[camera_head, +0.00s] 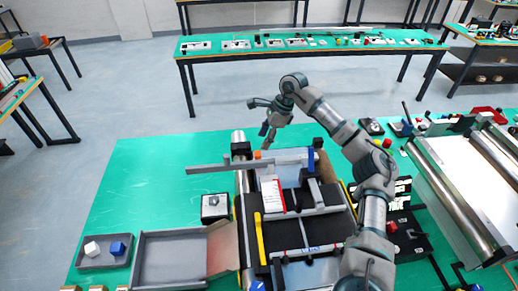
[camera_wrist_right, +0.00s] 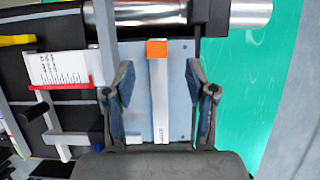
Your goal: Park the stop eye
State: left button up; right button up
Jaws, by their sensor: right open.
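A pale bar with an orange end block (camera_wrist_right: 157,49), which may be the stop eye, lies over a grey-blue plate (camera_wrist_right: 178,112) in the right wrist view. In the head view, a small orange block (camera_head: 257,155) shows at the far end of the black conveyor (camera_head: 277,236). My right gripper (camera_head: 262,118) is open and empty beyond that far end. In the wrist view its fingers (camera_wrist_right: 159,74) stand on both sides of the bar, with gaps showing on each side. Whether they are level with the bar in height is unclear. My left gripper is out of view.
A white card with a red edge (camera_head: 272,195) and a yellow bar (camera_head: 260,238) are on the conveyor. A grey arm (camera_head: 215,168) reaches left over the green table. A tray with white and blue cubes (camera_head: 105,261) stands front left. Another conveyor (camera_head: 460,180) is at right.

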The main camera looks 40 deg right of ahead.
jog(key=shift+v, duration=2)
jog(key=shift+a, duration=0.1)
